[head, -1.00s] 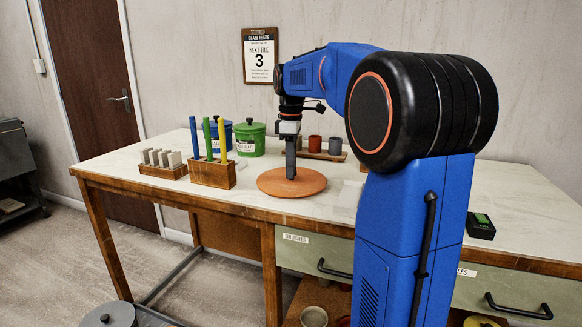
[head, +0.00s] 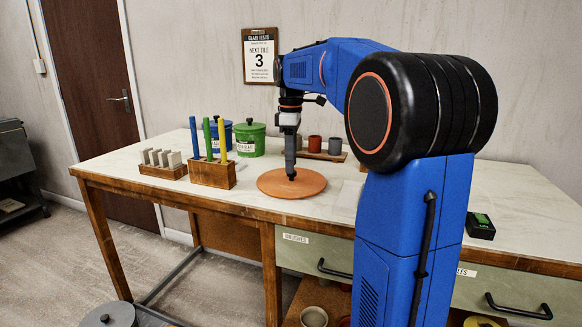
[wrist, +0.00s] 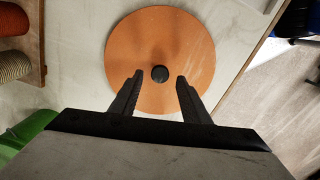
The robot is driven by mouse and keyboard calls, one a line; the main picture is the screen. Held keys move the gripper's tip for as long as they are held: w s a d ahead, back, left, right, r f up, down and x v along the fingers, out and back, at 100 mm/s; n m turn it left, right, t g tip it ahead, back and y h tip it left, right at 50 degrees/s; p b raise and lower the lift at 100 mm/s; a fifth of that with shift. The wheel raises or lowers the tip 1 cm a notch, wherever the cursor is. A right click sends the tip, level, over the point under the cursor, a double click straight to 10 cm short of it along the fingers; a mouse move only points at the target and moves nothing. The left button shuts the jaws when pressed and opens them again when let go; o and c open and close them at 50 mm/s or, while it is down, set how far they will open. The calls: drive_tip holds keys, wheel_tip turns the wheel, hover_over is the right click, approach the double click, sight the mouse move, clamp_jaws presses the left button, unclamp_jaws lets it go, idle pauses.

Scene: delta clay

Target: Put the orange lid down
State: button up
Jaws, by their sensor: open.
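The orange lid (head: 281,186) is a flat round disc lying on the pale worktop near its front edge. In the wrist view the lid (wrist: 190,45) shows a small dark knob (wrist: 160,74) at its centre. My gripper (head: 291,175) is just above the lid in the head view. In the wrist view my gripper (wrist: 159,80) is open, its two fingers apart with the knob between and slightly beyond their tips. Nothing is held. Whether anything lies under the lid is hidden.
A wooden block with coloured sticks (head: 212,173) and a rack of grey tiles (head: 160,170) stand to the left. Behind are a green canister (head: 251,147), a blue canister (head: 229,130) and a wooden board with cups (head: 320,155). A small dark device (head: 480,226) lies far right.

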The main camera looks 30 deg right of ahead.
wheel_tip(320, 180, up, 10)
idle(0.4)
drive_tip(key=s+a+f+m+t, duration=0.1)
drive_tip(key=s+a+f+m, duration=0.2)
drive_tip(key=s+a+f, duration=0.35)
drive_tip(key=s+a+f+m+t, duration=0.15)
drive_tip(key=s+a+f, duration=0.25)
drive_tip(key=s, duration=0.5)
drive_tip(key=s+a+f+m+t, duration=0.1)
drive_tip(key=s+a+f+m, duration=0.1)
drive_tip(key=s+f, duration=0.5)
drive_tip(key=s+a+f+m+t, duration=0.1)
drive_tip(key=s+a+f+m, duration=0.2)
drive_tip(key=s+f, duration=0.5)
wheel_tip(320, 180, down, 3)
drive_tip(key=shift+r+m, duration=0.15)
drive_tip(key=shift+m, duration=0.2)
